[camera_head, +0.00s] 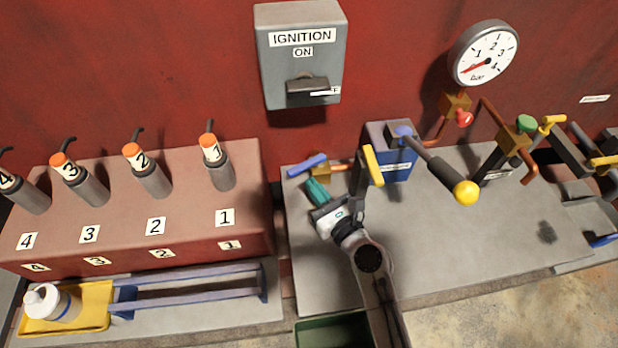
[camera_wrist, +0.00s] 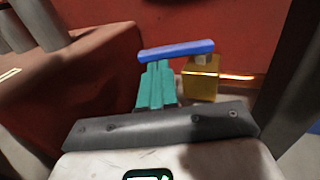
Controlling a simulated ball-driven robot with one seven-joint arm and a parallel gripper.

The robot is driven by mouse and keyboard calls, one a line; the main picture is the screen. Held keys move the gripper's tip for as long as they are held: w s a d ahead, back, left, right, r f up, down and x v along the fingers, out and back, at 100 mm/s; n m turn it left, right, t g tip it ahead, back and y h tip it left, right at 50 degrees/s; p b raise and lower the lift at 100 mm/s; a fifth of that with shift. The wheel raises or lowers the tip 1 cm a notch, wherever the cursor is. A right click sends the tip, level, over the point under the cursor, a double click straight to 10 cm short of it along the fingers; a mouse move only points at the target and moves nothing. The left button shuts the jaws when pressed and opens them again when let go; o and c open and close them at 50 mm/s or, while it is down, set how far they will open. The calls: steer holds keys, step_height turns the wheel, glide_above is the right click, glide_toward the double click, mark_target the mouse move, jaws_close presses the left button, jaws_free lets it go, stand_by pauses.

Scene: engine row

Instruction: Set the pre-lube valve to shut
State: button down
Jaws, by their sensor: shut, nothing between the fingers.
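A small valve with a brass body (camera_head: 320,170) and a blue lever handle (camera_head: 306,165) stands by the red wall; I see no readable label on it. The handle reaches left from the body, roughly in line with the copper pipe on the right. In the wrist view the blue handle (camera_wrist: 176,50) lies across the top of the brass body (camera_wrist: 201,82). My gripper (camera_head: 317,190) has teal fingers, shut and empty. It is just in front of the handle, and its tips (camera_wrist: 158,68) appear close below it; I cannot tell whether they touch.
A yellow lever (camera_head: 373,165) and a blue pump box (camera_head: 397,170) with a long yellow-knobbed handle (camera_head: 466,192) stand close on the right. A red engine block (camera_head: 130,205) is on the left. The grey bench (camera_head: 480,240) is mostly clear at front right.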

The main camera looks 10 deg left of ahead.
mark_target(297, 174)
steer(key=shift+x, duration=1.35)
steer(key=shift+a, duration=0.1)
steer(key=shift+w+a+p, duration=0.25)
steer(key=shift+w+a, duration=0.1)
steer(key=shift+a, duration=0.3)
steer(key=shift+w+a+p, duration=0.25)
steer(key=shift+w+a, duration=0.1)
steer(key=shift+a, duration=0.3)
steer(key=shift+s, duration=0.1)
